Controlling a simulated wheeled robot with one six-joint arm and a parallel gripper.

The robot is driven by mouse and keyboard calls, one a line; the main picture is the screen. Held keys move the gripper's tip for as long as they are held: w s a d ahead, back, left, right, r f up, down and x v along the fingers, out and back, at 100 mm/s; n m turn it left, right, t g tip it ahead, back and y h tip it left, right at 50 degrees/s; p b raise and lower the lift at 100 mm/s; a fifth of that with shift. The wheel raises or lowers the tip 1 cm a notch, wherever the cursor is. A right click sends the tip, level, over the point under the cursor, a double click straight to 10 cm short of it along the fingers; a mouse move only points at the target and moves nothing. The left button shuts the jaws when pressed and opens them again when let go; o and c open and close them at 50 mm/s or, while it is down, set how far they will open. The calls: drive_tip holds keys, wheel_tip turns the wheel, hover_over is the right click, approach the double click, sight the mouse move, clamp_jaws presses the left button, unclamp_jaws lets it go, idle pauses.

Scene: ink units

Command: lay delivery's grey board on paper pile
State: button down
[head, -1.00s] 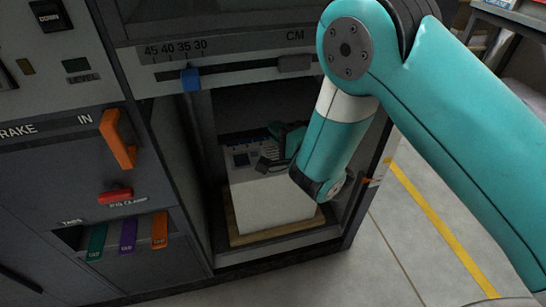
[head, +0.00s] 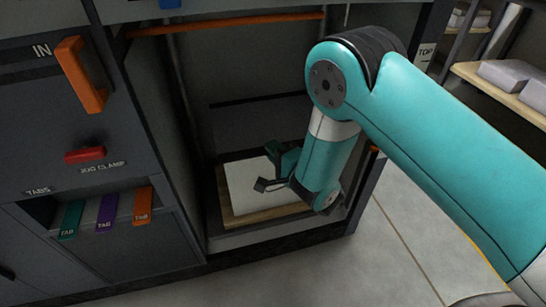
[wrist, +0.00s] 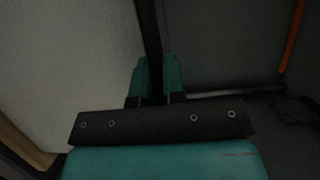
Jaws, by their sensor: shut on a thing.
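My gripper (head: 266,168) reaches into the open delivery bay, low over a pale, flat-faced stack that appears to be the paper pile (head: 244,190). The pile sits on a wooden base board (head: 227,206). In the wrist view my gripper (wrist: 157,78) has its teal fingers close together. A dark, narrow strip runs between them and away, which looks like the grey board (wrist: 150,30) seen edge-on. The pale pile face (wrist: 70,60) fills the left of that view. The board's face is not clearly visible, and I cannot tell whether it touches the pile.
An orange bar (head: 230,27) crosses the top of the bay. An orange handle (head: 80,75), a red jog clamp (head: 85,155) and coloured tabs (head: 105,212) are on the panel at left. Shelves with pale stacks (head: 510,75) stand at right. Floor between is clear.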

drive_tip(key=shift+f, duration=0.4)
drive_tip(key=shift+f, duration=0.2)
drive_tip(key=c, duration=1.2)
unclamp_jaws()
drive_tip(key=shift+r, duration=0.15)
